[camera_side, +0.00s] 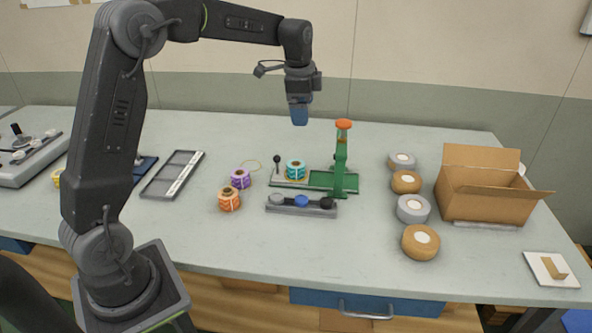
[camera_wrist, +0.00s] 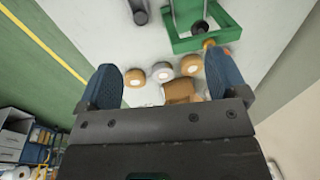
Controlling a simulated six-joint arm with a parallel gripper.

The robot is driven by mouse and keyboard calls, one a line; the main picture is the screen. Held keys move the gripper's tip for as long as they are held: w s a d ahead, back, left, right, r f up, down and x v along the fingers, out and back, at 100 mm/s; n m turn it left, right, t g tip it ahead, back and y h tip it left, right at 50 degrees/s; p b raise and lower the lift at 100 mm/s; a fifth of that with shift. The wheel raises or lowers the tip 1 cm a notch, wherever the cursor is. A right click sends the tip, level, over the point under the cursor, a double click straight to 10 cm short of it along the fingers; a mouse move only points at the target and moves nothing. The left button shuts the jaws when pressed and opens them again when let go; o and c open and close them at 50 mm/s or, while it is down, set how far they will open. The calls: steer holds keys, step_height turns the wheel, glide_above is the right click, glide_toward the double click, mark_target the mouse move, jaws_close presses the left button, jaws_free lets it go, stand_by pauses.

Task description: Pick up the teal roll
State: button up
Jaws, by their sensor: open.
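The teal roll (camera_side: 296,169) sits upright on the bed of the green rewinder (camera_side: 345,160), left of its post, in the side view. My gripper (camera_side: 299,120) hangs well above the table, over and behind the roll, touching nothing. In the wrist view my gripper (camera_wrist: 165,78) shows its two blue fingers wide apart, with nothing held between them. Part of the green rewinder frame (camera_wrist: 232,30) shows at the top of that view; I cannot make out the teal roll there.
A purple roll (camera_side: 240,178) and an orange roll (camera_side: 229,199) stand left of the rewinder. A button panel (camera_side: 301,206) lies in front. Several grey and tan rolls (camera_side: 413,209) stand at right, beside an open cardboard box (camera_side: 484,200). The front table area is clear.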

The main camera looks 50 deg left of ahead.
mark_target(298, 167)
steer(key=w+a+f+m, duration=0.1)
steer(key=w+a+f, duration=0.1)
steer(key=f, duration=0.4)
steer(key=w+a+f+m+g, duration=0.1)
steer(key=w+a+f, duration=0.1)
steer(key=a+f, duration=0.2)
steer(key=w+a+f+m, duration=0.2)
steer(key=a+f, duration=0.1)
steer(key=f, duration=0.7)
steer(key=shift+w+a+g, duration=0.2)
steer(key=shift+a+g, duration=0.05)
steer(key=shift+g, duration=0.05)
steer(key=shift+s+d+f, duration=0.1)
steer(key=shift+s+f, duration=0.1)
steer(key=shift+f, duration=1.25)
steer(key=shift+s+d+f, duration=0.1)
steer(key=shift+s+f, duration=0.1)
steer(key=shift+f, duration=1.25)
steer(key=c, duration=0.9)
steer(key=shift+c, duration=0.3)
steer(key=shift+r, duration=0.2)
